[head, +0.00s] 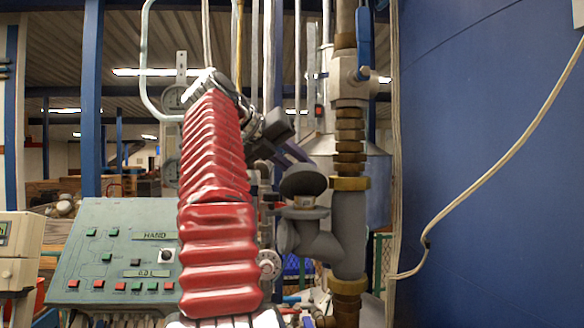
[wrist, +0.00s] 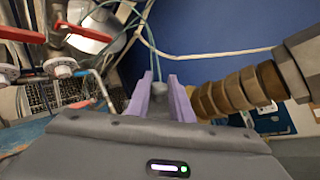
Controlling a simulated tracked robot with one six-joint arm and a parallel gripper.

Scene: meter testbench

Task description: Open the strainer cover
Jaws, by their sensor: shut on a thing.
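The strainer is a grey body (head: 318,238) branching off the vertical pipe in the head view. Its dark round strainer cover (head: 303,181) is tilted up above the flange (head: 303,212), with a gap between them. My gripper (head: 290,153) reaches in from the upper left, its purple fingers just behind and above the cover. In the wrist view the fingers of my gripper (wrist: 161,92) are close together around a small grey part of the cover (wrist: 158,88). The exact contact is mostly hidden by the fingers and the gripper body.
The pipe with brass fittings (head: 350,145) stands just right of the cover, with a blue-handled valve (head: 350,75) above. A green control panel (head: 120,255) is at left. A blue wall (head: 490,180) with a pale cable fills the right. Red-handled valves (wrist: 90,35) show in the wrist view.

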